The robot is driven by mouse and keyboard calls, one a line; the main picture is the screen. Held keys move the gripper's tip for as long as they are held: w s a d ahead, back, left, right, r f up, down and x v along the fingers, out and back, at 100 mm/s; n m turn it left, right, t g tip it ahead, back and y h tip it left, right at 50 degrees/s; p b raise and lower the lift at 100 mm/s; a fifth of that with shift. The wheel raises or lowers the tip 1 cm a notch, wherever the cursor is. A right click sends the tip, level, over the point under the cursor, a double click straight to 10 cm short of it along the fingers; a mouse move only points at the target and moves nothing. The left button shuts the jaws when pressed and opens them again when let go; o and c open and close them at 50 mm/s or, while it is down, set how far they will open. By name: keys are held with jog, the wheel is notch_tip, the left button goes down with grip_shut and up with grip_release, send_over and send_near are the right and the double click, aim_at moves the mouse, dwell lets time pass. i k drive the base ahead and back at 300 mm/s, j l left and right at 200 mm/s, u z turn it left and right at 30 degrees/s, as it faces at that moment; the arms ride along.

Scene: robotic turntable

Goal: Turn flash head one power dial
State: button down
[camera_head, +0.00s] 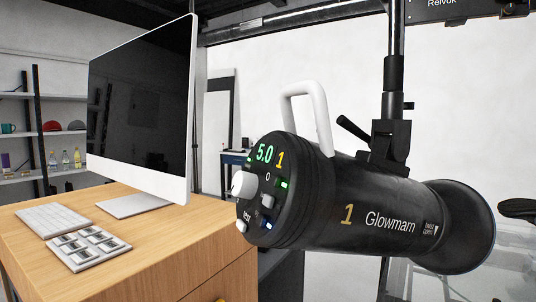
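Flash head one (370,205) is a black cylinder marked with a yellow 1 and "Glowmarn". It hangs on a dark stand, with its control panel facing left toward me. The panel display (265,153) reads 5.0 in green beside a yellow 1. A white round knob (244,184), which looks like the power dial, sticks out at the panel's left edge. Smaller buttons and lit green and blue indicators sit right of it and below it. A white handle (318,118) arches over the top of the head. My gripper is not in view.
A wooden desk (190,240) stands left of the head, bearing a monitor (140,110), a keyboard (54,220) and a button pad (88,247). The dark stand pole (396,45) rises behind the head. Shelves stand at far left. Space before the panel looks clear.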

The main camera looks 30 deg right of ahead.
aim_at(245, 184)
jog(key=z, duration=2.15)
jog(key=u, duration=1.4)
jog(key=i+j+u, duration=0.15)
jog(key=u, duration=0.2)
jog(key=i+j+u, duration=0.2)
jog(key=u, duration=0.15)
